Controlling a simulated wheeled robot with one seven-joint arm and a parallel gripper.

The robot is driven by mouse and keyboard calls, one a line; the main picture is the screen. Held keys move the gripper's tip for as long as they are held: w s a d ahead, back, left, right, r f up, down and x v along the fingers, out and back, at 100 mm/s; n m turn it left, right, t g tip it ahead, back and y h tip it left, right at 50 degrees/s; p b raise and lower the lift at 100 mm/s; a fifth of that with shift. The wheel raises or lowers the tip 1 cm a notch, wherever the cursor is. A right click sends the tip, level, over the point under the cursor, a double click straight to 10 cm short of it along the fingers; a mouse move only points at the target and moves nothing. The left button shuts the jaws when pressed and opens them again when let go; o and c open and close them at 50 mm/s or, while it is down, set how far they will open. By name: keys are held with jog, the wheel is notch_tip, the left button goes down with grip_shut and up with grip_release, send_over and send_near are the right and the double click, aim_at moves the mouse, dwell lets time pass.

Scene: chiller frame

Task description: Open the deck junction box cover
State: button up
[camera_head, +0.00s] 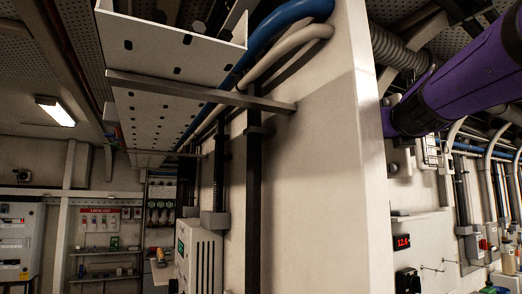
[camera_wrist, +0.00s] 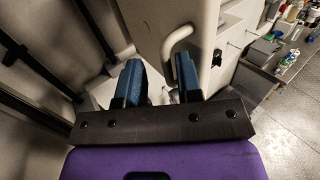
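In the wrist view, my gripper (camera_wrist: 158,66) has its two blue fingers apart with an empty gap between them. A pale panel or cover (camera_wrist: 200,22) with a rounded corner stands beyond the fingers. A curved light handle (camera_wrist: 177,40) sticks out from it, just past the fingertips and nearer the right finger. I cannot tell whether a finger touches it. I cannot tell for certain that this panel is the deck junction box cover. My gripper is outside the head view, which shows only my purple arm at the upper right.
A wide pale column (camera_head: 315,170) fills the middle of the head view. A perforated cable tray (camera_head: 165,105) hangs at upper left. A grey-white cabinet (camera_head: 198,255) stands left of the column. In the wrist view, a bench with bottles and small items (camera_wrist: 285,57) lies at right.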

jog(key=v, duration=1)
dwell(0.3)
